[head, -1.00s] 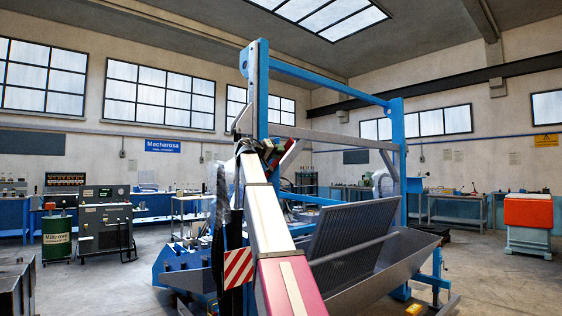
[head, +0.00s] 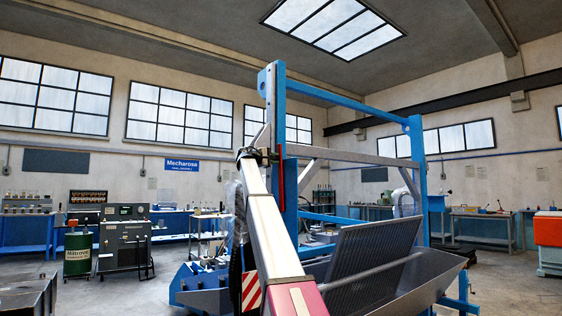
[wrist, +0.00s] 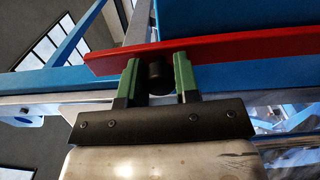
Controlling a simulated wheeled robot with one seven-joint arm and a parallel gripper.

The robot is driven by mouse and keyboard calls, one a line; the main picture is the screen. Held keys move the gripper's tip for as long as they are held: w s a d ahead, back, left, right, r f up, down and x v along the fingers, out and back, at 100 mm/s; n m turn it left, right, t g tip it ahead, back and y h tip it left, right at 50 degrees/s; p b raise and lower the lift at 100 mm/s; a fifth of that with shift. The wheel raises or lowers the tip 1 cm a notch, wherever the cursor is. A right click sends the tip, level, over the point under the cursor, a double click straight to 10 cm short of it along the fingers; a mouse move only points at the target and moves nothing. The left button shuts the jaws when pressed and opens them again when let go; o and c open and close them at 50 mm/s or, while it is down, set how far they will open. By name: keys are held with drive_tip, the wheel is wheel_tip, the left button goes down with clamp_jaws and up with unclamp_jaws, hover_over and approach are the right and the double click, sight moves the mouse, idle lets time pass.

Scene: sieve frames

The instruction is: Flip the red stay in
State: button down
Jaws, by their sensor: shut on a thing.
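The red stay (head: 281,182) is a long thin bar, upright along the face of the near blue post (head: 273,95) in the head view. In the wrist view the red stay (wrist: 225,49) runs across the picture, close against blue metal. A short black knob (wrist: 159,77) stands out from it. My gripper (wrist: 159,72) has green-padded fingers on both sides of this knob and is shut on it. In the head view my gripper (head: 264,157) is small at the post, partly hidden by my arm.
A blue frame with a grey crossbar (head: 350,158) spans to the far post (head: 417,170). Benches line the walls. Floor is open at the left.

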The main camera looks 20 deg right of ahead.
drive_tip(key=w+a+f+n, duration=0.2)
drive_tip(key=w+n, duration=0.2)
drive_tip(key=w, duration=0.3)
drive_tip(key=shift+a+n, duration=0.3)
drive_tip(key=shift+w, duration=0.1)
drive_tip(key=c, duration=0.8)
unclamp_jaws()
drive_tip(key=shift+c, duration=0.2)
drive_tip(key=shift+a, duration=0.15)
drive_tip(key=v, duration=1)
drive_tip(key=shift+a, duration=0.25)
